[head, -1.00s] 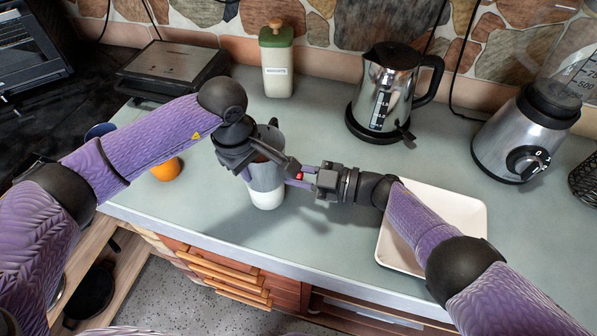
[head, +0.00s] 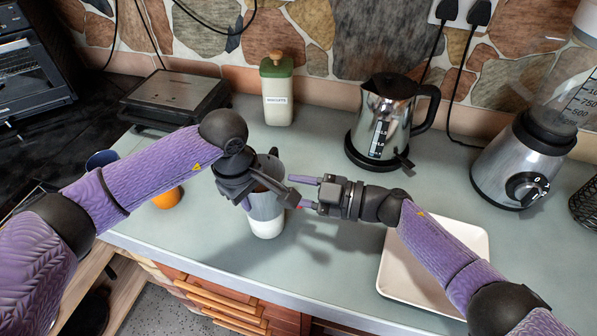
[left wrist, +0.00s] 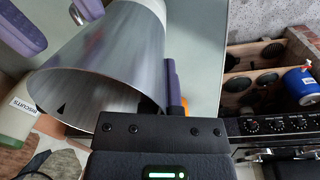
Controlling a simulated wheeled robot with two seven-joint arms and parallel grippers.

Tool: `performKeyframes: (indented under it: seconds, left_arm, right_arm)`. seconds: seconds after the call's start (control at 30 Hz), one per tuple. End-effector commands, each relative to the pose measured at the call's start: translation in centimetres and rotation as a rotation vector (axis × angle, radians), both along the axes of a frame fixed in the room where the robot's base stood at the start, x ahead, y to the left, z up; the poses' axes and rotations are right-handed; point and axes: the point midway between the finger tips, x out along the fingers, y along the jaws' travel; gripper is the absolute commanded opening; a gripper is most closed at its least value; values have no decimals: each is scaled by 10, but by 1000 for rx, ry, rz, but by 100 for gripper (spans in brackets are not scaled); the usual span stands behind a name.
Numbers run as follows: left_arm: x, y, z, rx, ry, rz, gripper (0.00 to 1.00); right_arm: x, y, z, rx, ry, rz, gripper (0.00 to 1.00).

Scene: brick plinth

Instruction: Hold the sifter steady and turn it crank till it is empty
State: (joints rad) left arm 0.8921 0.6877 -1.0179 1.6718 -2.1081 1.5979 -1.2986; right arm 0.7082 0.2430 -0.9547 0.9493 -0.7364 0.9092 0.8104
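The sifter (head: 264,207) is a grey metal cup with a white lower part, upright over the counter left of centre. Its metal side (left wrist: 105,55) fills much of the left wrist view. My left gripper (head: 262,187) is at its upper part and appears shut on it; one purple finger (left wrist: 173,88) shows beside the metal, and the other is hidden. My right gripper (head: 304,192) is just right of the sifter, its two purple fingers apart, tips pointing at the sifter's side. The crank is hard to make out between those fingers.
A cream tray (head: 410,285) lies under my right forearm. A kettle (head: 385,105), a blender (head: 520,160), a green-lidded biscuit jar (head: 277,95) and a grill (head: 175,95) stand behind. An orange object (head: 167,198) is left of the sifter. The counter between sifter and kettle is clear.

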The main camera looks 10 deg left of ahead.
Motion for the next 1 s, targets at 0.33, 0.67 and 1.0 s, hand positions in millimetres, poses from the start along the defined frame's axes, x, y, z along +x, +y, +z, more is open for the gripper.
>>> performKeyframes:
  seconds: [0.33,0.67,1.0]
  left_arm:
    - [0,0,0,-1,-1,0,0]
    - [0,0,0,-1,-1,0,0]
    - [0,0,0,-1,-1,0,0]
  right_arm:
    - [0,0,54,-1,0,0,40]
    - [0,0,56,0,1,1,40]
    - [-41,-8,110,127,449,163,61]
